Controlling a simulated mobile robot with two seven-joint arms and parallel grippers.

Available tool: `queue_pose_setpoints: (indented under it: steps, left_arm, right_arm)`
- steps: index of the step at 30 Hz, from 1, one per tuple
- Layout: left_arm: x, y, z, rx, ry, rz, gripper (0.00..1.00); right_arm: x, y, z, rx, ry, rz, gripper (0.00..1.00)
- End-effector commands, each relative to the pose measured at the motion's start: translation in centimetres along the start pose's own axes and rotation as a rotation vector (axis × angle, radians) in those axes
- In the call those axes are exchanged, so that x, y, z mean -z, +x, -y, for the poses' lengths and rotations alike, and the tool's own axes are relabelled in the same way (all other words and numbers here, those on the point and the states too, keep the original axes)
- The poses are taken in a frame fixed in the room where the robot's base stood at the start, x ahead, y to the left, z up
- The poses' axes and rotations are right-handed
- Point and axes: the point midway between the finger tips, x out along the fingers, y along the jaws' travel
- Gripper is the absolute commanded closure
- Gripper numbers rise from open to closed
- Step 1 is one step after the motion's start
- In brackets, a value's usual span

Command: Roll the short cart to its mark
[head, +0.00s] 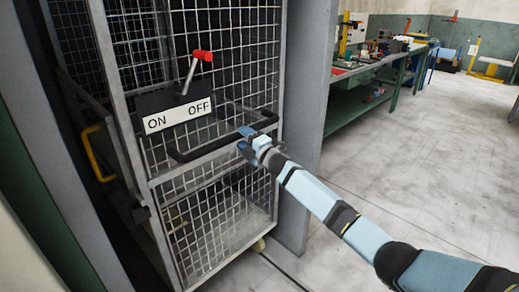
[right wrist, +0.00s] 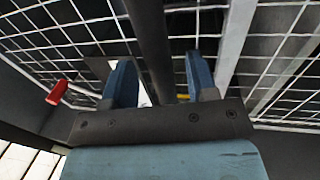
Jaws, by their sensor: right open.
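A grey wire-mesh cage cart (head: 225,215) stands upright at centre left between grey posts. A black push handle (head: 190,155) sticks out from its front. My right gripper (head: 246,142) is at the right part of this handle. In the right wrist view its two blue fingers (right wrist: 160,82) are apart, with the dark handle bar (right wrist: 150,45) running between them; I cannot tell if they touch it. A lever with a red knob (head: 202,56) rises above an ON/OFF plate (head: 178,115), leaning towards OFF. The knob also shows in the right wrist view (right wrist: 57,92). No floor mark is visible.
A grey post (head: 312,110) stands close to the cart's right side. A green workbench (head: 365,100) with tools runs behind it. A yellow handle (head: 92,155) is at the left. The pale floor (head: 430,175) at the right is open.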

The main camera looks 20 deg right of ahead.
Motion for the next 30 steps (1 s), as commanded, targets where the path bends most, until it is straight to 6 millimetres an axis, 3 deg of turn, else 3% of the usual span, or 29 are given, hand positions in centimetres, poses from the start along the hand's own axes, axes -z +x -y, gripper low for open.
queue_pose_setpoints:
  steps: [6, 12, 18, 30]
  left_arm:
    - [0.1, -0.1, 0.0, 0.001, -0.002, 0.004, 0.57]
    - [0.0, -0.1, 0.1, 0.001, -0.003, 0.007, 0.57]
    - [0.0, -0.1, 0.1, 0.001, -0.003, 0.008, 0.57]
    - [0.0, 0.0, 0.1, 0.002, -0.005, 0.007, 0.57]
  right_arm:
    - [0.0, -5.4, 0.1, 0.002, 0.001, 0.0, 0.47]
    - [0.0, -8.6, 0.0, 0.001, 0.001, 0.001, 0.47]
    - [0.0, -9.8, 0.0, 0.0, 0.002, 0.0, 0.47]
    - [0.0, -9.9, 0.0, 0.0, 0.001, 0.0, 0.47]
